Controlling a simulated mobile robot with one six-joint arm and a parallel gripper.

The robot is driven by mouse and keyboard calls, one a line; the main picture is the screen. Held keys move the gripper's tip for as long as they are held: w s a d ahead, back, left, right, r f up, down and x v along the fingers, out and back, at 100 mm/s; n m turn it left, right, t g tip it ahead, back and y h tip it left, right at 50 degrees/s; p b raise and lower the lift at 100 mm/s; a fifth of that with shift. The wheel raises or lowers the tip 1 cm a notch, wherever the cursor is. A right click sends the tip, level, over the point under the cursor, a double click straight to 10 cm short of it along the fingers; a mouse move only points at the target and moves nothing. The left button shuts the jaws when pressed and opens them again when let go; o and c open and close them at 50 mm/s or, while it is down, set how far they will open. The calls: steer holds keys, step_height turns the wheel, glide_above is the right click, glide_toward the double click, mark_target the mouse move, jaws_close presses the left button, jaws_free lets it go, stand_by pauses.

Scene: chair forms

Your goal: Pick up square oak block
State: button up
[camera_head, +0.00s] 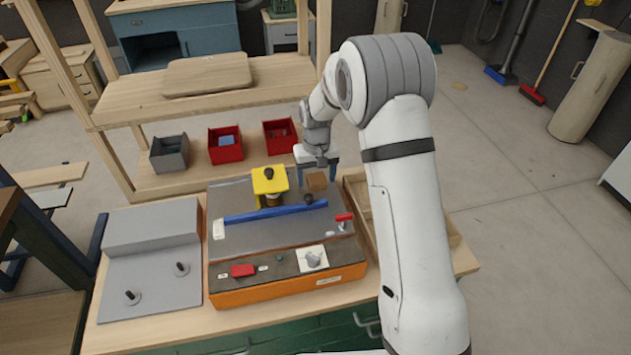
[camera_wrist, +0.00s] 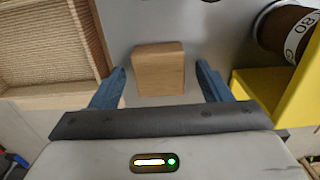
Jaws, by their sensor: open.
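The square oak block (camera_head: 316,181) is a small light-brown wooden cube on the grey top of the orange-based machine (camera_head: 285,292), near its back right corner. In the wrist view the block (camera_wrist: 159,69) lies ahead of and between two blue fingers. My gripper (camera_head: 318,172) is above the block in the head view. In the wrist view my gripper (camera_wrist: 162,82) is open, with a gap between each finger and the block. The block's underside is hidden.
A yellow fixture (camera_head: 270,184) stands left of the block, and close to the right finger in the wrist view. A blue bar (camera_head: 275,212) crosses the machine in front. A wooden tray (camera_wrist: 50,42) lies beside the machine. Red bins (camera_head: 226,146) stand behind.

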steer(key=shift+c, duration=0.4)
steer(key=c, duration=1)
